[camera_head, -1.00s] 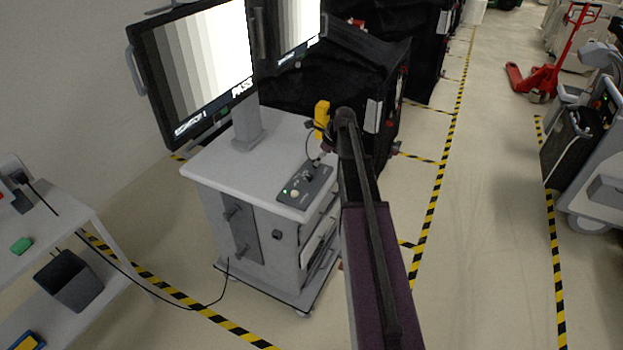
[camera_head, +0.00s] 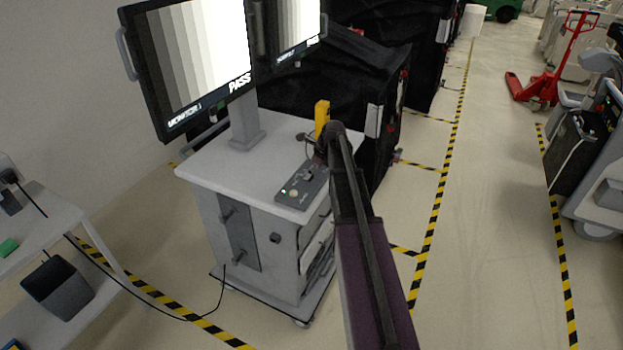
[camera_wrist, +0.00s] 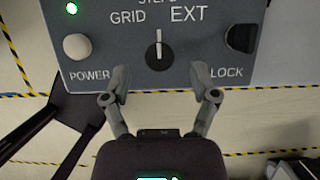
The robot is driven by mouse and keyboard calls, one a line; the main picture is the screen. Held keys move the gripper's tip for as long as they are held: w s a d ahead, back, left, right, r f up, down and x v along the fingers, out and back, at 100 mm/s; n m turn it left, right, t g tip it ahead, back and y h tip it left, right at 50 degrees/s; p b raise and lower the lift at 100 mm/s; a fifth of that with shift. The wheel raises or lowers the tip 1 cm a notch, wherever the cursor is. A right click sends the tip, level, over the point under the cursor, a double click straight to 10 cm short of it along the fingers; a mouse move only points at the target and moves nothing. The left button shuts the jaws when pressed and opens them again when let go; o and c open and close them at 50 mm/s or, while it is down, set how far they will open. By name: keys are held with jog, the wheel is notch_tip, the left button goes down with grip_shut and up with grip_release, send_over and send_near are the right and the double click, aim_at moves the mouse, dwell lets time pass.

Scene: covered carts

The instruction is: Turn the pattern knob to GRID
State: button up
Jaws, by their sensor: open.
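The pattern knob (camera_wrist: 159,52) is a round black dial in the wrist view, with a white pointer line directed up at a cut-off label that seems to read STEPS. The GRID label (camera_wrist: 128,17) is to its upper left, and EXT is to its upper right. My gripper (camera_wrist: 158,78) is open and empty, its fingertips below the knob in the picture and spread either side of it, apart from it. The control box (camera_head: 302,188) lies on the cart top in the head view; my arm hides part of it. The monitor (camera_head: 190,62) shows grey step bars and PASS.
On the panel are a white POWER button (camera_wrist: 77,47), a green light (camera_wrist: 71,8) and a black LOCK part (camera_wrist: 240,38). A yellow object (camera_head: 322,115) stands near the cart's back edge.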

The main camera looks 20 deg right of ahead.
jog(key=shift+b+x, duration=0.6)
jog(key=shift+x, duration=0.3)
grip_shut()
